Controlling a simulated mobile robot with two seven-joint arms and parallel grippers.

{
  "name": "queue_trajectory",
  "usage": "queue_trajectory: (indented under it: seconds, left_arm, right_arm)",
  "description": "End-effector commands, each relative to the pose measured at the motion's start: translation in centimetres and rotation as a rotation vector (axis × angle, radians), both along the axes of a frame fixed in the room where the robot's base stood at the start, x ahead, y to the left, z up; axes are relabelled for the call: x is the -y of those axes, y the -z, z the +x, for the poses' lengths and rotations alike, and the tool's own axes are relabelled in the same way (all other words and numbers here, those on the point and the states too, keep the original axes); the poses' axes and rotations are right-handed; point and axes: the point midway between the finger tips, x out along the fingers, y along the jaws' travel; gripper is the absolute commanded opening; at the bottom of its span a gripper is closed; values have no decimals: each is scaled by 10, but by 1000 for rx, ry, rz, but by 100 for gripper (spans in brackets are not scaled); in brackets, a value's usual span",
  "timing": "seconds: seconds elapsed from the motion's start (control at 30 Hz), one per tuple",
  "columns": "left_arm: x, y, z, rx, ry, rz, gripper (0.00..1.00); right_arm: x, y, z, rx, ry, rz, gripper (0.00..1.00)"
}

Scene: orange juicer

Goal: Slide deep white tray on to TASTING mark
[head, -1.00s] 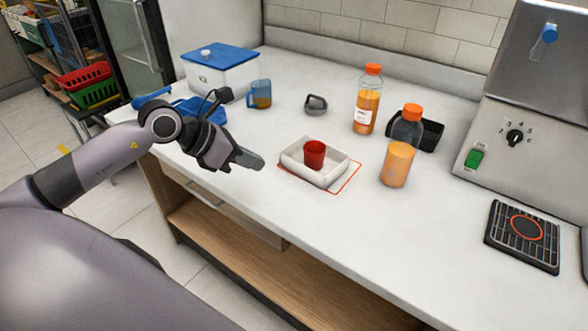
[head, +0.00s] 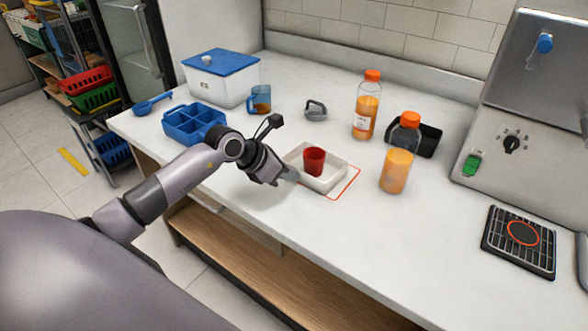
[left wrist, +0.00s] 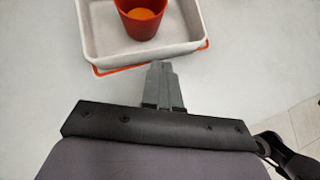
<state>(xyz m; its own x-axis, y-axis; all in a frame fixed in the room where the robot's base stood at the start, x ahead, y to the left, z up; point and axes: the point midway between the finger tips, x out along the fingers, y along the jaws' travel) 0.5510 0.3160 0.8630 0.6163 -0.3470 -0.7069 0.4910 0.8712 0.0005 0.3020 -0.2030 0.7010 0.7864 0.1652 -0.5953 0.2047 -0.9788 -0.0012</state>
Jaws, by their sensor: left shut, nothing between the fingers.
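The deep white tray (head: 326,181) sits on the counter, partly over a red-outlined mark (head: 349,188) whose line shows along its right and front sides. A red cup (head: 314,161) stands in the tray, and the left wrist view shows orange inside the cup (left wrist: 141,20). My left gripper (head: 292,175) is shut and empty at the tray's left side. In the left wrist view its fingertips (left wrist: 161,66) are close to the tray's wall (left wrist: 150,55); whether they touch is unclear. No lettering on the mark is legible. My right gripper is not in view.
A grey-handled item (head: 315,111), a blue jug (head: 261,99) and a blue divided tray (head: 193,124) stand farther back and left. The front counter is clear.

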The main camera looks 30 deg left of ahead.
Motion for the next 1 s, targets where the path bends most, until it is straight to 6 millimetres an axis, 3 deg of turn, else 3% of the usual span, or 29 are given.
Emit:
queue_trajectory:
  seconds: [0.2, 0.57, 1.0]
  left_arm:
    - [6, 0, 11, 0, 1, -1, 0]
    - [7, 0, 12, -1, 0, 0, 0]
    - [17, 0, 30, -1, -1, 0, 0]
  right_arm:
    - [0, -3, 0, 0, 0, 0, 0]
    - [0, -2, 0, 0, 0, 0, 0]
    - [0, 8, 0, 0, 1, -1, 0]
